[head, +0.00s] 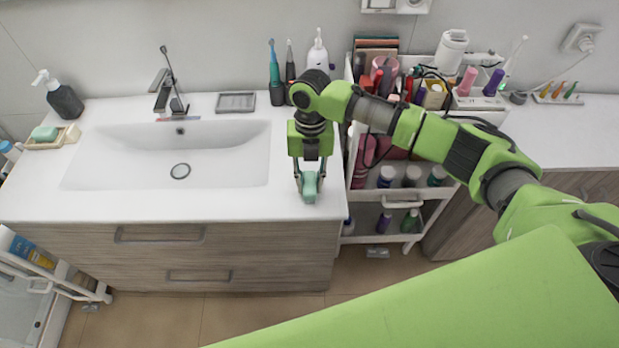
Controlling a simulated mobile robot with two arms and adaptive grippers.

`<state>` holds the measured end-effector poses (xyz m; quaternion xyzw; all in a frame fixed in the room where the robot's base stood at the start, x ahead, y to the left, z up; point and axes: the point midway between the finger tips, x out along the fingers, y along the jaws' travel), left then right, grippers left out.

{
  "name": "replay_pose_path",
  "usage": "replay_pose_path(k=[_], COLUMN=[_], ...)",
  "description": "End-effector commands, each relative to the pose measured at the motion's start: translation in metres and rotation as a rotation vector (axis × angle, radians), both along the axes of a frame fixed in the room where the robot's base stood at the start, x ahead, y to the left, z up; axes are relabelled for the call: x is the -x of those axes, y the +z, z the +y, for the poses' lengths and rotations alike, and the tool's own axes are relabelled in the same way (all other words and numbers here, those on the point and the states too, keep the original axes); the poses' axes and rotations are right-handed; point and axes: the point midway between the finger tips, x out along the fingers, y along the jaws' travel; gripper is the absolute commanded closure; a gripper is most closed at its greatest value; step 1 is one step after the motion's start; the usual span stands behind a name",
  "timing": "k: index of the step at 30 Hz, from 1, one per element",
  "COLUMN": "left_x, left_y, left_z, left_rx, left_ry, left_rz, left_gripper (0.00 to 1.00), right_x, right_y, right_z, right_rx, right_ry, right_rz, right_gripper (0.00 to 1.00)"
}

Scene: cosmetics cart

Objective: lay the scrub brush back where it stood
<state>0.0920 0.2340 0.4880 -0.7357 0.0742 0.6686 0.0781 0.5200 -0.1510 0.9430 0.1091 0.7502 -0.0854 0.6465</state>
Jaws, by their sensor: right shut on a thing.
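The scrub brush (309,187) shows as a small teal block between the fingers of my right gripper (309,178). The gripper points down and is shut on it at the counter's right part, close to the front edge. I cannot tell whether the brush touches the countertop. Much of its upper side is hidden by the fingers. My left gripper is not in view.
A white sink (166,158) fills the counter's middle. A cart (349,150) full of cosmetics stands just right of the gripper. Toothbrushes and a white bottle (317,54) stand behind. A grey soap tray (236,102) lies behind the sink; a wooden dish (45,144) is far left.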

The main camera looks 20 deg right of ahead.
Motion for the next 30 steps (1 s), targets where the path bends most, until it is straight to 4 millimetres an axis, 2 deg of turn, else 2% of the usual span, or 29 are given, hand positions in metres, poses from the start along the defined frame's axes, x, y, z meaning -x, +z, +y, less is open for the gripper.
replay_pose_path(k=[7, 8, 9, 10, 19, 23, 26, 30], left_x=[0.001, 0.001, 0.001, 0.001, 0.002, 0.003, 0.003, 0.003], left_y=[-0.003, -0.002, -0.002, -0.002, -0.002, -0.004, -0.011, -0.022], left_z=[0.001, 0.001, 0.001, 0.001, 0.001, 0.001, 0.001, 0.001], left_rx=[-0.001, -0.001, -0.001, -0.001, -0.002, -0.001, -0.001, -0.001], left_ry=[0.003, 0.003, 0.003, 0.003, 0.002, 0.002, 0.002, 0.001], left_rz=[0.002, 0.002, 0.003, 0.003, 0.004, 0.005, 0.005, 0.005], left_gripper=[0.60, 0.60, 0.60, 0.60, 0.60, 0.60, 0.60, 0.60], right_x=[0.000, 0.000, 0.000, 0.000, 0.000, -0.002, -0.004, -0.009], right_y=[-0.004, -0.003, -0.003, -0.003, -0.002, 0.005, 0.018, 0.047], right_z=[0.001, 0.000, 0.000, 0.000, 0.001, 0.001, 0.000, -0.002], right_rx=[0.000, 0.000, 0.000, 0.000, 0.000, -0.001, -0.001, -0.001], right_ry=[0.000, 0.000, 0.000, 0.000, 0.000, 0.001, -0.001, 0.000], right_rz=[0.000, 0.000, 0.000, 0.000, 0.000, -0.003, -0.006, -0.007], right_gripper=[0.94, 0.72, 0.61, 0.60, 0.60, 0.60, 0.60, 0.60])
